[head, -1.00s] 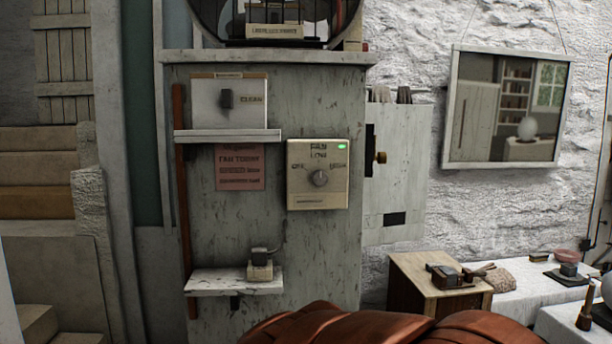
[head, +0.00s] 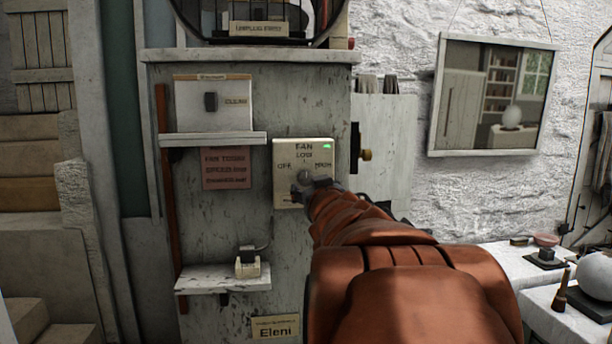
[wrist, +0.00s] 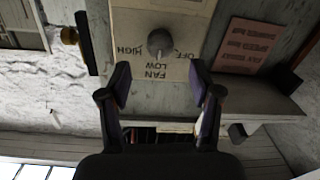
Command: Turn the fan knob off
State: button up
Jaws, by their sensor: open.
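The fan control panel (head: 285,150) is a cream plate on the grey cabinet, marked FAN, with OFF at left, LOW at top and HIGH at right. A green light glows at its upper right corner. Its round grey knob (wrist: 160,42) shows clearly in the wrist view, where the panel appears upside down. A pale mark on the knob seems to face LOW. My gripper (wrist: 160,82) is open and empty, its fingers apart in front of the panel, with the knob in line with the gap between them. In the head view my gripper (head: 314,184) covers the panel's lower part.
A pink notice (head: 227,168) hangs left of the panel. A shelf (head: 215,139) and a lower shelf (head: 210,280) stick out of the cabinet at left. A brass knob (head: 366,155) juts out at right. A caged fan (head: 262,40) stands on top.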

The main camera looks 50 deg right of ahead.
aim_at(306, 179)
jog(key=shift+p+x, duration=0.9)
jog(key=shift+x, duration=3)
jog(key=shift+r, duration=0.1)
jog(key=c, duration=1.1)
